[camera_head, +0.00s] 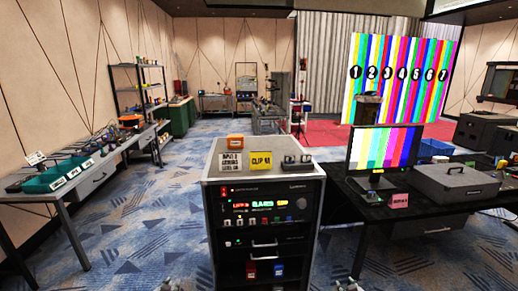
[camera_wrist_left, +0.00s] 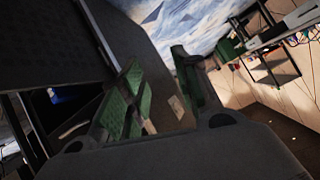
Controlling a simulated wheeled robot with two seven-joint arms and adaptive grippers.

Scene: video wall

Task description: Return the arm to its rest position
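My left gripper (camera_head: 171,286) shows only as a small grey tip at the bottom edge of the head view, left of the equipment rack (camera_head: 262,215). In the left wrist view, the two green-padded fingers of my left gripper (camera_wrist_left: 155,62) stand apart, with nothing held between them. A small grey tip at the bottom edge, right of the rack, appears to be my right gripper (camera_head: 351,286); its fingers are too cut off to read. Most of both arms is outside the head view.
The rack top holds an orange box (camera_head: 235,141), a yellow card (camera_head: 261,161) and a white card (camera_head: 230,162). A black desk (camera_head: 345,205) with a monitor (camera_head: 385,147) and grey case (camera_head: 453,183) stands right. A workbench (camera_head: 100,170) stands left. Carpet (camera_head: 150,235) between is clear.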

